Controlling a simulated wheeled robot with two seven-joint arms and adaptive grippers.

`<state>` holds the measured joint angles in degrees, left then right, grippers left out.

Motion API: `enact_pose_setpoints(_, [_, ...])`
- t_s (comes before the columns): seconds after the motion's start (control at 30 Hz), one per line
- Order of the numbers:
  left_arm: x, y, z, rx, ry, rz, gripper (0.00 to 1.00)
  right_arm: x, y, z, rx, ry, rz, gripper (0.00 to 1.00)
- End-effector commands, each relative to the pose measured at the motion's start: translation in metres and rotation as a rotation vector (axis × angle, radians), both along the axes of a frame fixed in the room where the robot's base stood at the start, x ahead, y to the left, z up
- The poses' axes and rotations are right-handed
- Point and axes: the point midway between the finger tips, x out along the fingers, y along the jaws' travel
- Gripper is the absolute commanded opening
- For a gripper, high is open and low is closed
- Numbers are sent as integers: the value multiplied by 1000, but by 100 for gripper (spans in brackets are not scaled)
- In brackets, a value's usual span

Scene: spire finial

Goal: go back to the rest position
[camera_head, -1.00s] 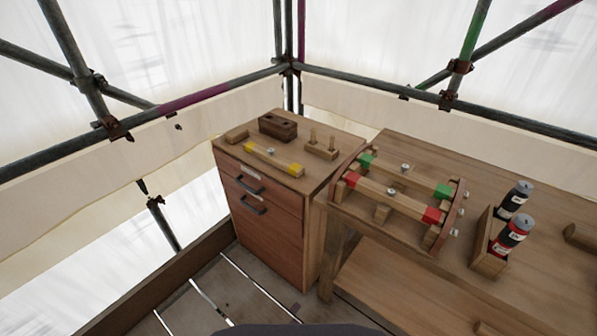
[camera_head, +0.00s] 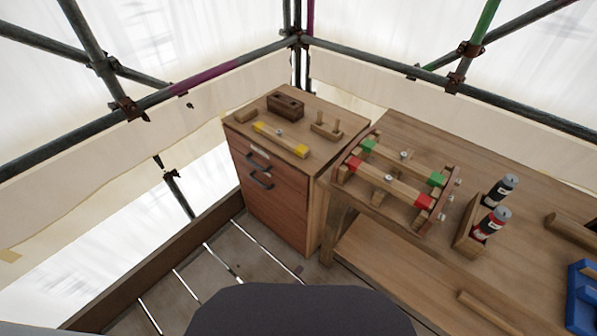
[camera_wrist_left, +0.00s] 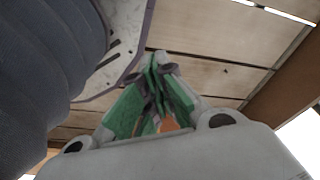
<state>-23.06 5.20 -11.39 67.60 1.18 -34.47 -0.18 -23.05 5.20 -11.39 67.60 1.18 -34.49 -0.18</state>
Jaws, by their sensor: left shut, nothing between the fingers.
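My left gripper (camera_wrist_left: 158,72) shows in the left wrist view with its green-padded fingers together and nothing between them. Wooden floor planks lie behind it, and a dark ribbed part and a pale part of my own body are at the left. Neither gripper shows in the head view. A dark rounded part of my own body fills the bottom middle of the head view. My right gripper is in neither view.
A wooden drawer cabinet (camera_head: 270,192) stands at the centre, with a yellow-ended bar (camera_head: 281,140) on top. Right of it, a workbench (camera_head: 400,262) bears a rack with red-ended (camera_head: 390,184) and green-ended (camera_head: 403,162) bars, two bottles and a blue tray (camera_head: 580,300). Scaffold poles surround the plank floor.

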Motion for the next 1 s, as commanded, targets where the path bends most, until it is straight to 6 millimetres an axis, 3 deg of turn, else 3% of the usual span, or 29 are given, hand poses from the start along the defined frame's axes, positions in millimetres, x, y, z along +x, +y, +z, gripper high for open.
enact_pose_setpoints(1.0, [-119, 39, 24, 37, 62, -7, 0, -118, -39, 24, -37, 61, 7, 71])
